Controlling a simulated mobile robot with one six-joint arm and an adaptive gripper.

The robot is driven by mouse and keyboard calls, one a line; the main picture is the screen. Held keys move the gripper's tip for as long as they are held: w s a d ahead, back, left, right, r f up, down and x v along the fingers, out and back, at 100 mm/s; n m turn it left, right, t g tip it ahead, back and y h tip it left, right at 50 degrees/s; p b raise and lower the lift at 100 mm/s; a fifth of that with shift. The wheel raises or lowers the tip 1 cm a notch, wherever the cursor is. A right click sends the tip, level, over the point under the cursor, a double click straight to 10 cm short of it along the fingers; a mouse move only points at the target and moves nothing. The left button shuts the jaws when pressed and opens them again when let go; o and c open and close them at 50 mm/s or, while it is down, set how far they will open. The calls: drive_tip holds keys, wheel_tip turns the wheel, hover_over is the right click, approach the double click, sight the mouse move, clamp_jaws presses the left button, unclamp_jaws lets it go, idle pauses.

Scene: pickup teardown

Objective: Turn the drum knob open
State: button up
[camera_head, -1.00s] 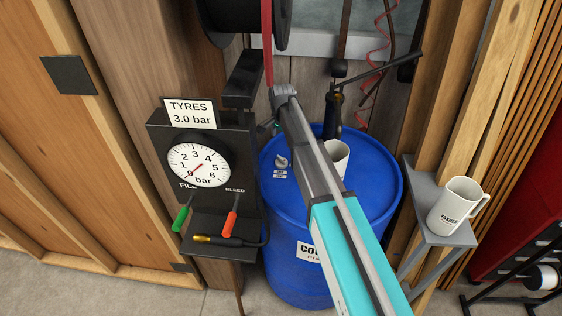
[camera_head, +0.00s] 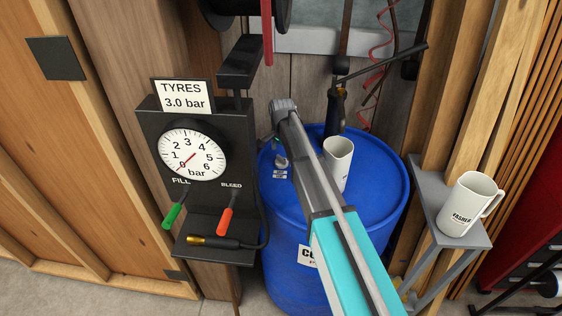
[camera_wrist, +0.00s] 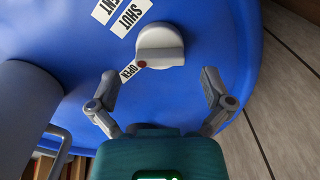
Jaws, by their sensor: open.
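The drum knob (camera_wrist: 160,46) is a pale grey round knob with a raised grip bar and a red dot, on the blue drum's lid (camera_wrist: 225,45). In the wrist view the red dot is beside the OPEN label (camera_wrist: 131,71); the SHUT label (camera_wrist: 130,15) is at upper left. My gripper (camera_wrist: 160,88) is open, its two fingers spread just below the knob in that view, apart from it and holding nothing. In the head view the knob (camera_head: 281,163) shows left of my arm, which hides part of the lid.
A white mug (camera_head: 338,160) stands on the drum, right of my arm. Another mug (camera_head: 470,204) stands on a grey shelf at right. A tyre gauge panel (camera_head: 150,135) with green and red levers is close on the left. A dark pump with a handle (camera_head: 336,108) rises behind.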

drive_tip(key=shift+f+b, duration=0.75)
drive_tip(key=shift+f, duration=0.25)
drive_tip(key=shift+a, duration=0.1)
drive_tip(key=c, duration=1.1)
drive_tip(key=shift+n, duration=0.3)
drive_tip(key=n, duration=0.3)
drive_tip(key=shift+n, duration=2.3)
